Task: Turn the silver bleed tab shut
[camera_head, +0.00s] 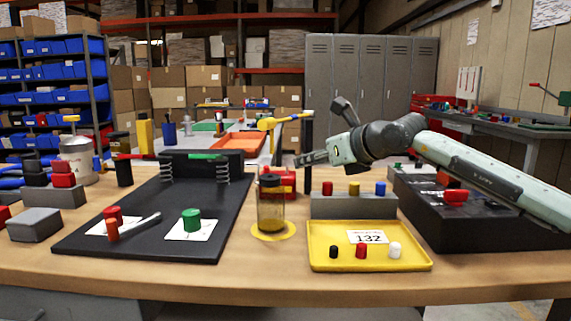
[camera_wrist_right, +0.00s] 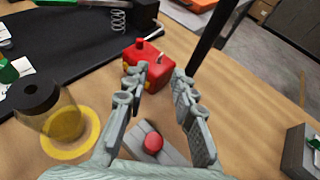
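My right gripper (camera_head: 302,159) reaches in from the right and hovers above the far side of the table. In the right wrist view my right gripper (camera_wrist_right: 161,72) has its two fingers apart with nothing held between them. A red block (camera_wrist_right: 147,66) with a red knob on top and yellow fittings lies just beyond the fingertips. In the head view the red block (camera_head: 284,181) is partly hidden behind a jar. A small pale mark on its top may be the silver bleed tab, but it is too small to tell. My left gripper is not in view.
The clear jar (camera_head: 271,208) with amber liquid stands on a yellow ring, close in front of the block. A dark post (camera_head: 308,145) rises to its right. A grey rack (camera_head: 352,207) with coloured pegs and a yellow tray (camera_head: 420,264) are at the front right. A black board (camera_head: 150,215) lies left.

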